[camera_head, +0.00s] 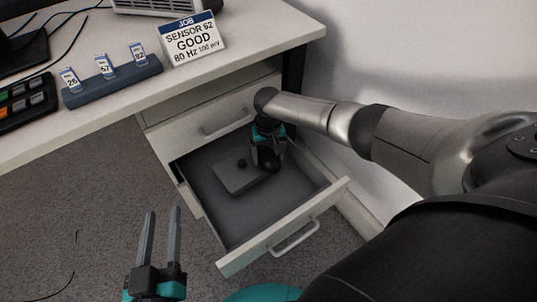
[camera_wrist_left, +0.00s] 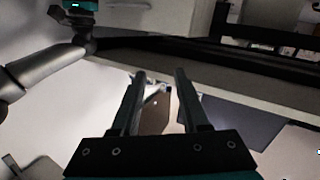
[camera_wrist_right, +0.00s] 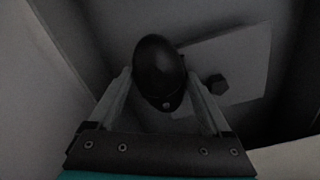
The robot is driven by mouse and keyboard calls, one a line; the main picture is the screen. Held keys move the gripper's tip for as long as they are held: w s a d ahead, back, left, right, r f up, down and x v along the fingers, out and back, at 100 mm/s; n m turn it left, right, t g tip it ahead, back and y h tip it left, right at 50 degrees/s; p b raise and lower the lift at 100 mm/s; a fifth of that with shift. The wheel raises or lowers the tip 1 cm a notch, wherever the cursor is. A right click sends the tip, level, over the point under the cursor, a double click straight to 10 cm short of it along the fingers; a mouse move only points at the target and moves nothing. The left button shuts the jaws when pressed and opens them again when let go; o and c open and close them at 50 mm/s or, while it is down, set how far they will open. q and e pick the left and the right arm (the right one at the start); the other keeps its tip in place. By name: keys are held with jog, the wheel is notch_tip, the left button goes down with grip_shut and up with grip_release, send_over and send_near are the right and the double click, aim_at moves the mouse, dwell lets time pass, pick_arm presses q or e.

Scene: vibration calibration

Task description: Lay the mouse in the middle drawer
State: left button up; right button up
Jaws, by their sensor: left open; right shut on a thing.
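The middle drawer (camera_head: 219,236) is pulled open below the desk. My right gripper (camera_head: 266,160) reaches down inside it, toward the back right. It is shut on the mouse (camera_wrist_right: 159,70), a dark rounded thing between its fingers in the right wrist view. The mouse also shows in the head view (camera_head: 269,161). I cannot tell whether it touches the drawer floor. My left gripper (camera_head: 160,236) is open and empty, in front of and left of the drawer. Its two fingers also show apart in the left wrist view (camera_wrist_left: 158,82).
A flat grey box with a dark knob (camera_head: 242,174) lies in the drawer beside the mouse. A closed drawer (camera_head: 205,117) is above. On the desk stand a sign (camera_head: 193,42), a rack of labelled pieces (camera_head: 112,82) and a keypad (camera_head: 25,103). The drawer's front part is clear.

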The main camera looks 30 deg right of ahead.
jog(key=shift+f, duration=0.15)
jog(key=o, duration=1.2)
